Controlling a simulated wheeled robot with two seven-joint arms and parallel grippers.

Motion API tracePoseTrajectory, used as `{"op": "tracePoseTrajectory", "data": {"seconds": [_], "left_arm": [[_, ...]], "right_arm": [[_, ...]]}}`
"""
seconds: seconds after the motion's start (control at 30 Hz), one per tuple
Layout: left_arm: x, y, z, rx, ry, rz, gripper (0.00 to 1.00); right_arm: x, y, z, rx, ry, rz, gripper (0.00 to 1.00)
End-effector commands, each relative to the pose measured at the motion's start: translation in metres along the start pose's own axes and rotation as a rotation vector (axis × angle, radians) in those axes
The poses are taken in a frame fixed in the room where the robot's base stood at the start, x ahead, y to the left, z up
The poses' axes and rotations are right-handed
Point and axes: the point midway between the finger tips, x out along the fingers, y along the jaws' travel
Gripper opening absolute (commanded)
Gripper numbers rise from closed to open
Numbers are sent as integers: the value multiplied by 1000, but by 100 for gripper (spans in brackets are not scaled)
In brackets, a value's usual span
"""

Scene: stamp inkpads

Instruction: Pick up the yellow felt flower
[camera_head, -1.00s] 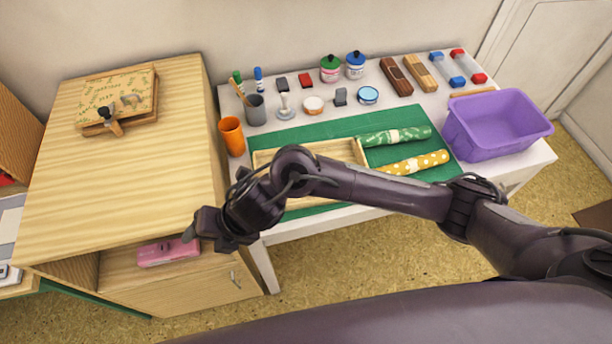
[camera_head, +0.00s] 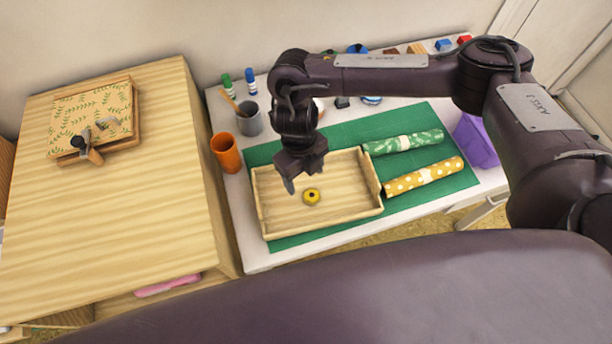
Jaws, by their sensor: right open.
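The yellow felt flower (camera_head: 311,196) is a small yellow round piece with a dark centre. It lies on the floor of the shallow wooden tray (camera_head: 345,212), left of the tray's middle. My right gripper (camera_head: 303,183) points down over the tray, just above and to the left of the flower in the picture. It is open, with nothing seen between its fingers. How high it is above the flower is hard to tell. My left gripper is not in view.
The tray stands on a green mat (camera_head: 290,241) on the white table. A green roll (camera_head: 403,142) and a yellow dotted roll (camera_head: 424,176) lie right of it. An orange cup (camera_head: 226,153) and a grey cup (camera_head: 249,120) stand to the left. My right arm hides much of the table's back.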

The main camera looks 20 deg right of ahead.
Motion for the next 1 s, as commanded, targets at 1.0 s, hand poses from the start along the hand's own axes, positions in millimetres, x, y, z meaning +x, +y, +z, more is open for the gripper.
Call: {"op": "tracePoseTrajectory", "data": {"seconds": [1.0], "left_arm": [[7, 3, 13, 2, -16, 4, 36]], "right_arm": [[77, -11, -3, -1, 3, -4, 63]]}}
